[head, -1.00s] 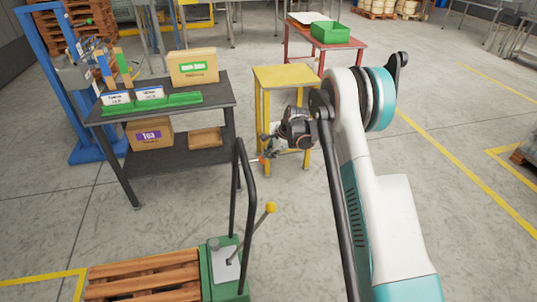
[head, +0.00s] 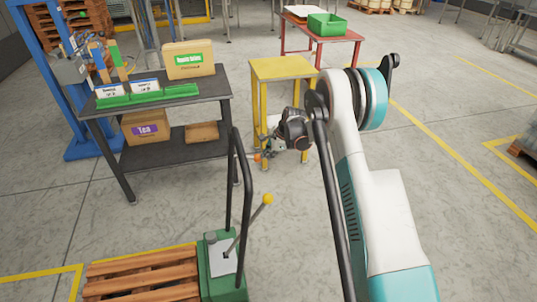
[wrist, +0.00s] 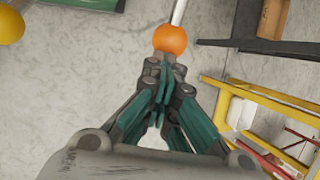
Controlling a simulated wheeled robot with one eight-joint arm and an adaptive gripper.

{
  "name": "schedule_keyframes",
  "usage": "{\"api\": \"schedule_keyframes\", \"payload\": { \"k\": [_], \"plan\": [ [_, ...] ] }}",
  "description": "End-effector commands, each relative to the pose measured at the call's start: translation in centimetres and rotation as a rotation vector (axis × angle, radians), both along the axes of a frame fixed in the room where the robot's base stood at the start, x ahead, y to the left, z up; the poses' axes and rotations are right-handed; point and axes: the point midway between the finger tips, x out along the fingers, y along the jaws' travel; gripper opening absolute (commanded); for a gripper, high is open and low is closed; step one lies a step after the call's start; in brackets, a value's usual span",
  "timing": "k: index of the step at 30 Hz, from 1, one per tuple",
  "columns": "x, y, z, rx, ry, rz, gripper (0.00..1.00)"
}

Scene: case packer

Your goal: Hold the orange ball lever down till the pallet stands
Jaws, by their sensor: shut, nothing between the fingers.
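The orange ball (head: 257,157) sits on the end of a pale rod, just left of my gripper (head: 268,154) in the head view. In the wrist view the orange ball (wrist: 170,38) is directly beyond my fingertips (wrist: 163,66). The fingers are shut with nothing between them. Their tips overlap the ball's near edge in the picture; I cannot tell whether they touch. The wooden pallet (head: 140,275) lies flat at the lower left, beside the green lever unit (head: 227,289).
A yellow ball lever (head: 267,199) rises from the green unit near a black hoop handle (head: 249,190). A black table (head: 215,91) with boxes stands behind. A yellow stand (head: 282,68) is just beyond my gripper. Floor on the right is open.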

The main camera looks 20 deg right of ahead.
Motion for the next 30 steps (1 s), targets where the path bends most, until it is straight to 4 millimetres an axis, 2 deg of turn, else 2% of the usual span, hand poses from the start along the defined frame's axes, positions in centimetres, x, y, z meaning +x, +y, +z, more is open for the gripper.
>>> {"api": "schedule_keyframes", "payload": {
  "k": [22,26,30],
  "plan": [
    [0.0,-0.1,-0.1,-0.003,0.0,0.001,0.0],
    [-0.2,-0.7,0.9,-0.003,0.0,0.001,0.0],
    [-0.8,-1.9,3.1,-0.001,-0.001,0.003,0.0]
  ]
}}
